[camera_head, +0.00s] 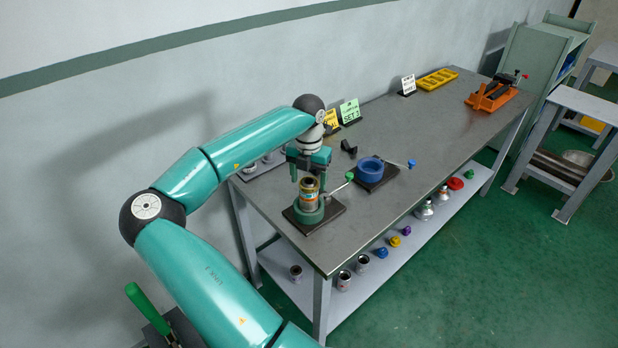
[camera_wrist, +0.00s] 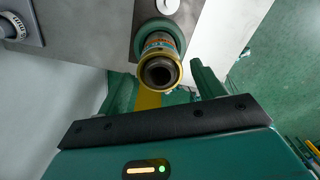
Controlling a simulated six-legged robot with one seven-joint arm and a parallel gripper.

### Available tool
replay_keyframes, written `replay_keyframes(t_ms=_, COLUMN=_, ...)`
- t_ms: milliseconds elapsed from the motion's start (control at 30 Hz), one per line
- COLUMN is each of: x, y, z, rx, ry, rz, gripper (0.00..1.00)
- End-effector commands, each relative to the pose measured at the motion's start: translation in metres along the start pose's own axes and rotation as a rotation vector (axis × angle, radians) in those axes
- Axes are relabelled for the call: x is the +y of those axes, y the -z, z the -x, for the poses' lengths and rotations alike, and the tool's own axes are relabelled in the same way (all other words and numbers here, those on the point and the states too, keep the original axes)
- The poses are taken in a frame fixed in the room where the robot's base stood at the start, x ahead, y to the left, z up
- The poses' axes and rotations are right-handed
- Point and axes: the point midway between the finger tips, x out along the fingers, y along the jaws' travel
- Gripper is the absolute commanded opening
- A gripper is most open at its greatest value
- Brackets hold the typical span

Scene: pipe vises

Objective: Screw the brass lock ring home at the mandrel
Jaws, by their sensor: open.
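A green vise (camera_head: 309,214) on a dark base plate stands at the near end of the bench and holds an upright cylinder with an orange label (camera_head: 309,197). In the wrist view a brass ring (camera_wrist: 160,88) encircles the dark hollow end of the mandrel (camera_wrist: 159,72). I cannot tell how far the ring is threaded. My gripper (camera_head: 308,177) is open, directly above the cylinder, with its fingers on either side of the top. In the wrist view the fingers of my gripper (camera_wrist: 163,80) stand apart from the ring, with visible gaps.
A blue vise (camera_head: 370,170) with a handle stands right of the green one. The green vise's lever (camera_head: 341,187) extends right. Signs (camera_head: 349,111), a yellow tray (camera_head: 437,79) and an orange vise (camera_head: 492,95) are farther along. Cans and coloured caps sit on the lower shelf (camera_head: 420,228).

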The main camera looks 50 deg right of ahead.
Motion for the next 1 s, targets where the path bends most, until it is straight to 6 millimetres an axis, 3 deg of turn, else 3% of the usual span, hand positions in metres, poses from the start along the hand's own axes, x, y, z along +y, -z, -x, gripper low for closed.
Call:
replay_keyframes(t_ms=533, x=0.0002, y=-0.0007, z=0.0010, rx=-0.002, ry=-0.006, rz=0.817, gripper=0.68)
replay_keyframes(t_ms=833, x=0.0001, y=-0.0010, z=0.0006, rx=-0.003, ry=-0.004, rz=1.048, gripper=0.68)
replay_keyframes(t_ms=1000, x=0.0003, y=-0.0010, z=0.0012, rx=-0.005, ry=-0.006, rz=1.316, gripper=0.68)
